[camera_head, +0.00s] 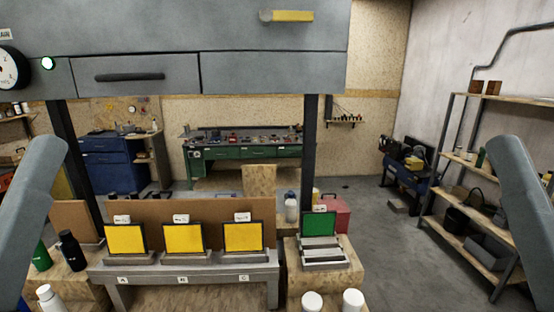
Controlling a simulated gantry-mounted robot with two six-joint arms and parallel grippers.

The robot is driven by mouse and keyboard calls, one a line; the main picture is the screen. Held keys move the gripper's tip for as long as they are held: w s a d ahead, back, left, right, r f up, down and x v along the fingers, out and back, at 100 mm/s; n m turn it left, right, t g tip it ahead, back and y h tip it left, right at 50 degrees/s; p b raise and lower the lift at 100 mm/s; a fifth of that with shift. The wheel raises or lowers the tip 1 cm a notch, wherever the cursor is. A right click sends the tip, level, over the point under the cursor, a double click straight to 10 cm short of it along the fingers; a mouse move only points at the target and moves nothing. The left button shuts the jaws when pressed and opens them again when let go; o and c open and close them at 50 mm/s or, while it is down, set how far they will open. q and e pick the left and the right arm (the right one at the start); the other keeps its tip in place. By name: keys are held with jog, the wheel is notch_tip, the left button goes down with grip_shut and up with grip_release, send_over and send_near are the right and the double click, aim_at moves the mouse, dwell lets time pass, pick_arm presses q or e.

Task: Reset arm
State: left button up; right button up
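My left arm shows as a grey link at the left edge of the head view, slanting from its rounded upper end down to the left. My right arm shows as a similar grey link at the right edge, slanting down to the right. Neither arm touches anything that I can see. Both grippers are outside the picture, so their fingers and anything in them are hidden.
A grey bench (193,274) holds yellow panels (184,238) above labels A, B and C. A green panel (319,224) stands on a wooden block right of it. Bottles (72,250) stand at left. Shelves (468,240) stand at right; floor (385,255) between is clear.

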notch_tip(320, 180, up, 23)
jog(key=p, duration=1.9)
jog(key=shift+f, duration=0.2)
